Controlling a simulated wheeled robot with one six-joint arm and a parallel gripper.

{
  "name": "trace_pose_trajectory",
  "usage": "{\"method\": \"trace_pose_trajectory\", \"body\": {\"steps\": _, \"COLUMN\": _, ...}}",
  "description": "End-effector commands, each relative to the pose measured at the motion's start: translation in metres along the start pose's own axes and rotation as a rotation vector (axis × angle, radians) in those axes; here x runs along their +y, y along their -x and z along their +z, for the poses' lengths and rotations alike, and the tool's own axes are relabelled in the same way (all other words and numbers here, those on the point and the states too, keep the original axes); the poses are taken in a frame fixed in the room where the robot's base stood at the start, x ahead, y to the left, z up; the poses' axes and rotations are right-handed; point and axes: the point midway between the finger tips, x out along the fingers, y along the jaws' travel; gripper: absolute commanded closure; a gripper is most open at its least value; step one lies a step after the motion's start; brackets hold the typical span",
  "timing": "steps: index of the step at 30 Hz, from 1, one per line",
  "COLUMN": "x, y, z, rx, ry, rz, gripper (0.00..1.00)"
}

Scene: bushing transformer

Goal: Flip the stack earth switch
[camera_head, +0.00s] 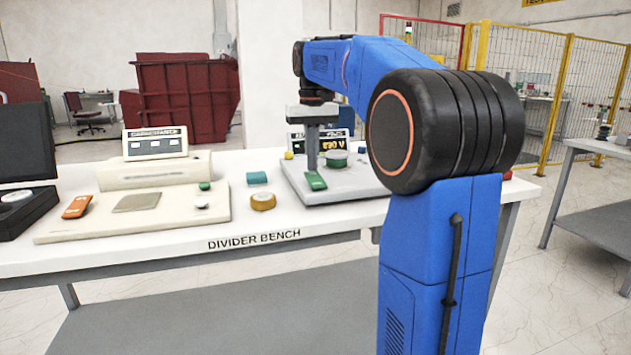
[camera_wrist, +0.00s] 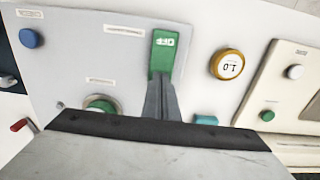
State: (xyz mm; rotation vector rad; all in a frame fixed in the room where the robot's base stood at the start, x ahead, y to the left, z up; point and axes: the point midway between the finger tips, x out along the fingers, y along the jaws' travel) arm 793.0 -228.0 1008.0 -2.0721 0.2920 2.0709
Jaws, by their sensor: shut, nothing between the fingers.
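A green rocker switch (camera_head: 316,181) lies on the grey panel (camera_head: 345,188) of the right-hand instrument on the bench. In the wrist view the green switch (camera_wrist: 166,48) carries white lettering that seems to read OFF. I cannot read the small labels near it, so I cannot confirm its name. My gripper (camera_head: 312,165) points down over the panel at this switch. In the wrist view my gripper (camera_wrist: 161,80) is shut and empty, its fingertips overlapping the switch's near end. I cannot tell whether they touch it.
A green knob (camera_head: 336,158) is close beside my gripper, with a display (camera_head: 320,141) behind. The loose yellow dial (camera_head: 263,201) and teal block (camera_head: 257,178) sit left of the panel. Bare bench lies along the front.

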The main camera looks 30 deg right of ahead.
Motion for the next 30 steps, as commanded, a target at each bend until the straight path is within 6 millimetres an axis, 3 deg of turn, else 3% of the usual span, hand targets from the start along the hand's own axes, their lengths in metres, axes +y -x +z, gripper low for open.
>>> {"method": "trace_pose_trajectory", "body": {"steps": 30, "x": 0.0, "y": -0.012, "z": 0.0, "rx": 0.0, "ry": 0.0, "rz": 0.0, "gripper": 1.0}}
